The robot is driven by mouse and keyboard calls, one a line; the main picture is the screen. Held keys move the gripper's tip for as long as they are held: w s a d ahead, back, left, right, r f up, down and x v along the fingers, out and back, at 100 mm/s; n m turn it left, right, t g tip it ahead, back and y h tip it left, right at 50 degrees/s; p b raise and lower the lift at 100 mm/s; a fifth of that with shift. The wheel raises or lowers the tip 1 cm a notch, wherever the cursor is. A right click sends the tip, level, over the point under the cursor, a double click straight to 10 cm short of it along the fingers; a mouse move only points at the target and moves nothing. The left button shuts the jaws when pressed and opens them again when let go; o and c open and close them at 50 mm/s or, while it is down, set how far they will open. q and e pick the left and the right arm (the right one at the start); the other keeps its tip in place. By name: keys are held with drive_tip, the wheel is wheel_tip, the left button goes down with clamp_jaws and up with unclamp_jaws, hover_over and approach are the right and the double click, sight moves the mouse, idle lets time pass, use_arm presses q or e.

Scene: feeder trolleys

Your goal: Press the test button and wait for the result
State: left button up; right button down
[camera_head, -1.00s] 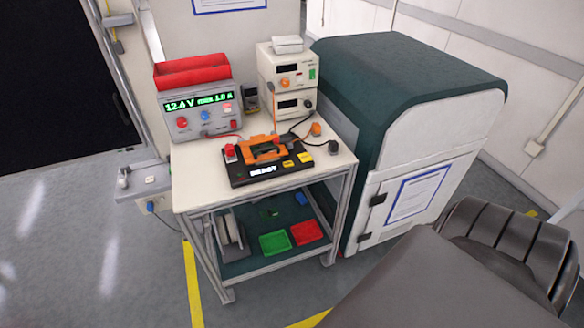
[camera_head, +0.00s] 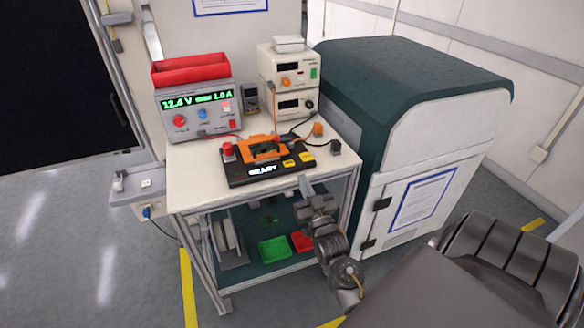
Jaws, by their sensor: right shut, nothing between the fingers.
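A black test fixture (camera_head: 240,178) with an orange clamp frame (camera_head: 262,147) sits on the trolley's white top. My right gripper (camera_head: 306,186) is shut and empty, just in front of the trolley's front edge, below and right of the yellow patches, apart from the fixture. My left gripper is out of view.
A power supply (camera_head: 199,113) reading 12.4 V, with a red bin (camera_head: 190,71) on top, stands at the back left. Stacked instruments (camera_head: 286,75) stand behind the fixture. Black and orange plugs sit to its right. A green cabinet (camera_head: 400,75) closes the right side.

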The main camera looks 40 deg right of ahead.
drive_tip(key=shift+w, duration=0.1)
wheel_tip(320, 180, up, 4)
drive_tip(key=f+p, duration=0.1)
drive_tip(key=p, duration=0.2)
hover_over(292, 175)
drive_tip(key=shift+a+r, duration=0.1)
drive_tip(key=shift+r, duration=0.15)
wheel_tip(292, 175, down, 3)
drive_tip(key=shift+f, duration=0.65)
